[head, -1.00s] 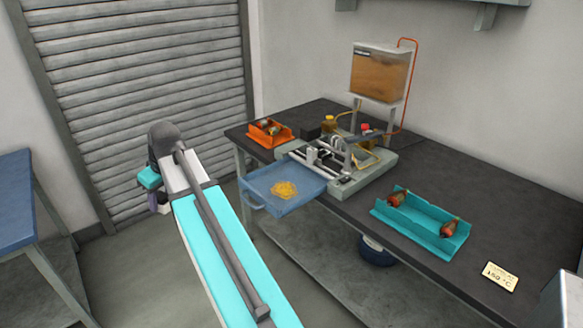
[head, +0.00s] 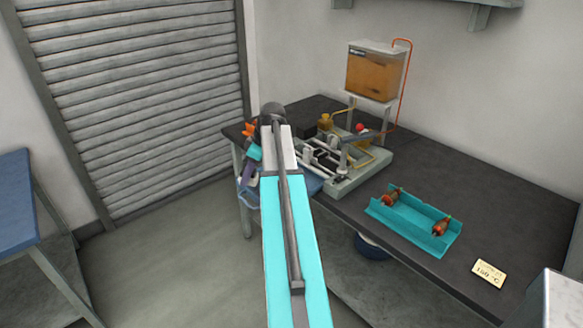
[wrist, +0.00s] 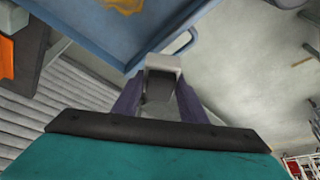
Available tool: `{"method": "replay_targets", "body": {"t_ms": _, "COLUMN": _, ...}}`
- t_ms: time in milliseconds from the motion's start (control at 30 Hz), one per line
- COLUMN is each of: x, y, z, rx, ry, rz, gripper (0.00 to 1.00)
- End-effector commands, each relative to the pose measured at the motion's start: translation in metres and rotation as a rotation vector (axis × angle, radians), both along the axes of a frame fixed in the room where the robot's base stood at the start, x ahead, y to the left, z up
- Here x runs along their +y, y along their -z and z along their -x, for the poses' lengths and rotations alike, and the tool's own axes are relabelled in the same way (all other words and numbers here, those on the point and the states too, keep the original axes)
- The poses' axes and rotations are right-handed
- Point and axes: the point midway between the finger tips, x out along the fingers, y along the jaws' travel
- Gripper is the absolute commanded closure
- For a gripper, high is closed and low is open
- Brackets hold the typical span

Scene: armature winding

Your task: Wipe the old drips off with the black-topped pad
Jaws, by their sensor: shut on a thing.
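My gripper (wrist: 160,90) is shut on the pad (wrist: 163,63), which shows a pale grey end and a dark part between the purple fingers in the wrist view. In the head view my gripper (head: 249,172) is partly hidden by my arm, beside the left part of the blue tray (head: 312,186); I cannot tell its height there. The yellow-orange drips show at the top edge of the wrist view (wrist: 122,5), in the blue tray. The pad is apart from them in that view. My arm hides the drips in the head view.
The winding fixture (head: 345,172) stands right behind the tray, with an amber tank (head: 376,74) above it. An orange bin (head: 249,131) is close to my wrist. A teal tray (head: 412,225) with two armatures lies at right. The bench front right is mostly clear.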

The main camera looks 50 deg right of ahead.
Motion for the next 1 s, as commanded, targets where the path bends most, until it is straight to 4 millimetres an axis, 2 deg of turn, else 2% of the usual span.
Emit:
{"method": "replay_targets", "body": {"t_ms": 33, "x": -0.017, "y": -0.002, "z": 0.009, "rx": 0.002, "ry": -0.007, "rz": -0.002, "gripper": 0.79}}
{"method": "replay_targets", "body": {"t_ms": 200, "x": -0.061, "y": 0.0, "z": 0.045, "rx": 0.001, "ry": -0.058, "rz": -0.003, "gripper": 0.79}}
{"method": "replay_targets", "body": {"t_ms": 433, "x": -0.104, "y": 0.002, "z": 0.087, "rx": 0.0, "ry": -0.115, "rz": -0.001, "gripper": 0.79}}
{"method": "replay_targets", "body": {"t_ms": 633, "x": -0.117, "y": 0.004, "z": 0.103, "rx": 0.001, "ry": -0.137, "rz": -0.001, "gripper": 0.79}}
{"method": "replay_targets", "body": {"t_ms": 1000, "x": -0.117, "y": 0.005, "z": 0.104, "rx": 0.0, "ry": -0.139, "rz": -0.001, "gripper": 0.79}}
